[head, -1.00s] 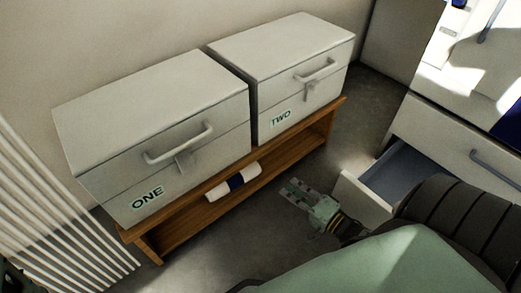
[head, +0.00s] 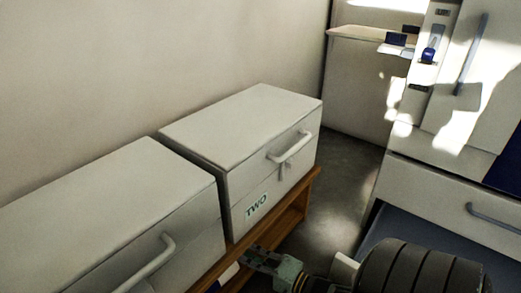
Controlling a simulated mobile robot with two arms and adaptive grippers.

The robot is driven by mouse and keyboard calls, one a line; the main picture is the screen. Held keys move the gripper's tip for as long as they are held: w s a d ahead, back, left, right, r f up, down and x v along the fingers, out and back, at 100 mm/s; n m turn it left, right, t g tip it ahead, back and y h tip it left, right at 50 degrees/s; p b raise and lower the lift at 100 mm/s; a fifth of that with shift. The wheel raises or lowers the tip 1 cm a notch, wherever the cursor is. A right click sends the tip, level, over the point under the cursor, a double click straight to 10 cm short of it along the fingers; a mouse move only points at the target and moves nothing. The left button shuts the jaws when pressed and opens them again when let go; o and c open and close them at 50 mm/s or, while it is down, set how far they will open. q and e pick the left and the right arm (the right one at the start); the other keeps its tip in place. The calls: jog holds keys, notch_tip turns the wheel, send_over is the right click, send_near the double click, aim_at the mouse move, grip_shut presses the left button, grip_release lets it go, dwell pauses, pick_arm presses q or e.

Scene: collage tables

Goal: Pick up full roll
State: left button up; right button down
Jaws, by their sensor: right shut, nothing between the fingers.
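The roll, white with a dark blue band a second ago, is mostly hidden now. A small pale part of it (head: 229,273) shows at the bottom of the head view, by the wooden bench (head: 290,222). My right gripper (head: 250,256) is in the bottom middle of the head view, shut and empty. It is just to the right of that pale part, in front of the bench edge. I cannot tell whether it touches the roll. My left gripper is not in view.
Two white boxes with handles stand on the bench: the one marked TWO (head: 245,128) and another (head: 110,205) to its left. An open drawer (head: 425,243) is at the right, below a white cabinet (head: 425,172). Bare floor (head: 345,170) lies between.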

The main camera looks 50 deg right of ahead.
aim_at(238, 266)
jog(key=w, duration=0.2)
jog(key=b, duration=0.1)
jog(key=shift+w+a+f, duration=0.1)
jog(key=shift+w+a, duration=0.15)
jog(key=shift+w, duration=0.15)
jog(key=shift+w+a, duration=0.1)
jog(key=shift+w, duration=0.55)
jog(key=s+a+p, duration=0.2)
jog(key=s, duration=0.1)
jog(key=s+a+p, duration=0.1)
jog(key=shift+s+a+r, duration=0.2)
jog(key=shift+a+r, duration=0.1)
jog(key=shift+a, duration=0.1)
jog(key=shift+s+a+f, duration=0.2)
jog(key=shift+s, duration=0.05)
